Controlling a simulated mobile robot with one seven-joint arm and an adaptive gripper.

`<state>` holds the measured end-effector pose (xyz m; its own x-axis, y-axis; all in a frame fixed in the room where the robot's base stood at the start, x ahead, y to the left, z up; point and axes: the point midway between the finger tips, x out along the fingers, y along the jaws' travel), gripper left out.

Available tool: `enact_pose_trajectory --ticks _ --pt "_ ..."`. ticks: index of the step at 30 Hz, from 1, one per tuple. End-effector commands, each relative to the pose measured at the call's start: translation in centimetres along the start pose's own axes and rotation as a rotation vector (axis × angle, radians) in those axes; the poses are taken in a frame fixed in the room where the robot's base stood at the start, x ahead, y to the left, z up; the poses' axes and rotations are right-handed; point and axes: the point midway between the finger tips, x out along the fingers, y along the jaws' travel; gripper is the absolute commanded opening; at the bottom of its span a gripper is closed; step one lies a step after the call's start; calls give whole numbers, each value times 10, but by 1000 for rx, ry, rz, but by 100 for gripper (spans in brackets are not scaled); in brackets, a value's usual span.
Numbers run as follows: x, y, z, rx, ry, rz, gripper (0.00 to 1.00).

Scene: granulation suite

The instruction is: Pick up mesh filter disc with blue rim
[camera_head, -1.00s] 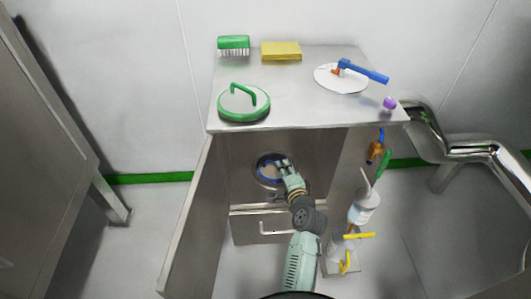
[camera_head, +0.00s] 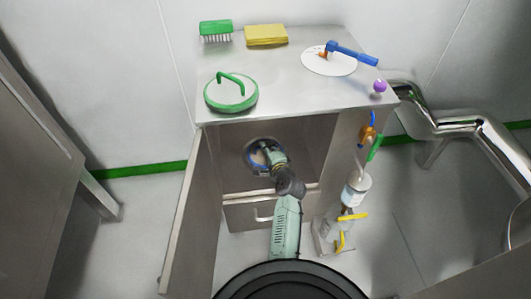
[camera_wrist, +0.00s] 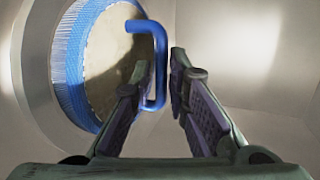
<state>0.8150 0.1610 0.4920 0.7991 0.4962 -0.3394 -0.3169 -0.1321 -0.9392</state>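The mesh filter disc with its blue rim (camera_head: 251,162) is inside the steel cabinet, in a round fitting at the back; my gripper (camera_head: 268,153) partly hides it in the head view. In the wrist view the disc (camera_wrist: 105,60) shows a tan mesh face, a ribbed blue rim (camera_wrist: 70,75) and a blue bar handle (camera_wrist: 160,45). My gripper (camera_wrist: 161,65) has its fingers apart, one on each side of the handle's upright bar. I cannot tell whether either finger touches it.
The cabinet (camera_head: 290,95) has an open door (camera_head: 190,215) at left and a drawer (camera_head: 240,213) below. A green-rimmed lid (camera_head: 230,95), brush (camera_head: 215,30), yellow sponge (camera_head: 266,35) and white disc (camera_head: 325,62) lie on top.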

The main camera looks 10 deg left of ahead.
Motion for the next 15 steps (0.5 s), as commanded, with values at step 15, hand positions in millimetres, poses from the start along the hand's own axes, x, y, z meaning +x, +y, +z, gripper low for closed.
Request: enact_pose_trajectory --ticks 15 --pt "22 0 0 0 0 0 10"
